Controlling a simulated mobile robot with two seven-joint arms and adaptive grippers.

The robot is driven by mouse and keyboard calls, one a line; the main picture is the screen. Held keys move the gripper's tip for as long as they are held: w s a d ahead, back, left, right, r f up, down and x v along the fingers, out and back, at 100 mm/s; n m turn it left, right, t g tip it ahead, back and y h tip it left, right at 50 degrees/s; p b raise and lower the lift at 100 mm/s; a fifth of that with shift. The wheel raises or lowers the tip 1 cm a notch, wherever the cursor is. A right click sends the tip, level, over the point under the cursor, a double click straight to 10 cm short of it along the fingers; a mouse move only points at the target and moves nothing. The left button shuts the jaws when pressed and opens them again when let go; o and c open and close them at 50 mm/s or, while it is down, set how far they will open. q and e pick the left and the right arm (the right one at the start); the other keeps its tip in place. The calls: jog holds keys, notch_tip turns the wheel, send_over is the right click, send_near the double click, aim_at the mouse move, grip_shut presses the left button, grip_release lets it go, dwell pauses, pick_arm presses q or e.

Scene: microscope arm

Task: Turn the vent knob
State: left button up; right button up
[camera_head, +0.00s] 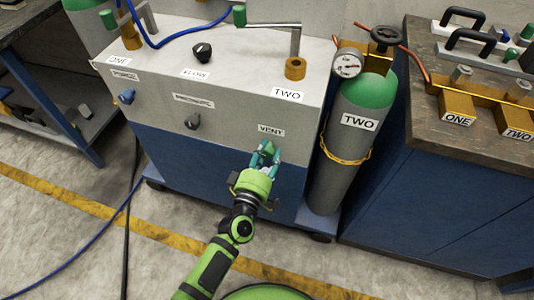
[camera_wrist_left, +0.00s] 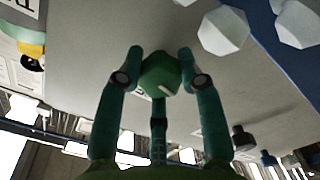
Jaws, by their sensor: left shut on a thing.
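The vent knob (camera_wrist_left: 160,74) is green with a pale pointer line and sits between my left fingers in the left wrist view. In the head view my left gripper (camera_head: 265,153) is at the front panel of the grey cabinet (camera_head: 222,110), just below the VENT label (camera_head: 271,130), and hides the knob. The left gripper (camera_wrist_left: 160,60) is shut on the vent knob, one finger on each side of it. My right gripper is not in view.
A grey gas cylinder (camera_head: 347,152) labelled TWO, with a green top and gauge (camera_head: 347,64), stands close right of the cabinet. A black purge-side knob (camera_head: 193,122) and blue knob (camera_head: 127,97) are to the left. A blue bench (camera_head: 430,200) stands right.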

pick_arm(q)
jog(key=shift+w+a+r+n, duration=0.3)
jog(key=shift+r+n, duration=0.1)
jog(key=shift+n, duration=0.4)
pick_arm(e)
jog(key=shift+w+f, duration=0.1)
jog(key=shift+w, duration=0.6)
pick_arm(q)
jog(key=shift+n, duration=0.3)
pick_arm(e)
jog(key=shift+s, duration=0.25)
pick_arm(q)
jog(key=o, duration=1.1)
jog(key=shift+o, duration=0.2)
jog(key=shift+f, duration=0.2)
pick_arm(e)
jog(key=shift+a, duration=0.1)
pick_arm(q)
jog(key=shift+s, duration=0.15)
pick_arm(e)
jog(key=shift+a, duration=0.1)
pick_arm(q)
jog(key=shift+s+f, duration=0.15)
jog(key=shift+s, duration=0.3)
jog(key=v, duration=1.1)
